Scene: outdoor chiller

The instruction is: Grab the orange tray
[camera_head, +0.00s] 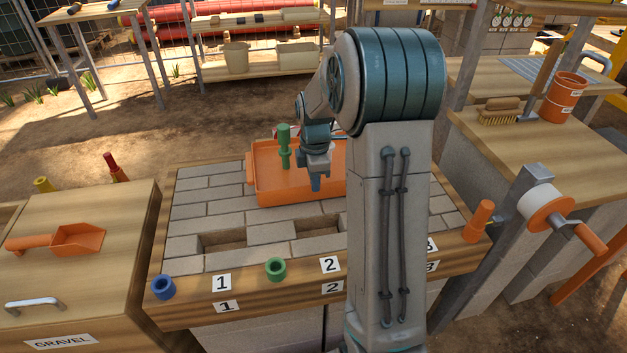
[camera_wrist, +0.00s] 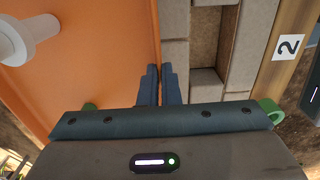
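The orange tray (camera_head: 272,197) lies on the block-topped bench behind two recesses, partly hidden by my arm. It fills the left of the wrist view (camera_wrist: 100,60). A green peg (camera_head: 284,150) stands in it, and a pale flanged piece (camera_wrist: 28,38) shows in it in the wrist view. My gripper (camera_head: 316,184) points down at the tray's near wall. In the wrist view my fingers (camera_wrist: 160,85) are close together, one on each side of the tray's edge, and look shut on it. The exact contact is hidden.
A blue ring (camera_head: 163,287) and a green ring (camera_head: 275,268) sit along the bench's numbered front edge. An orange scoop (camera_head: 70,240) lies on the left box. A reel (camera_head: 547,209) stands at right. A brush (camera_head: 499,111) and orange bucket (camera_head: 563,98) stand behind it.

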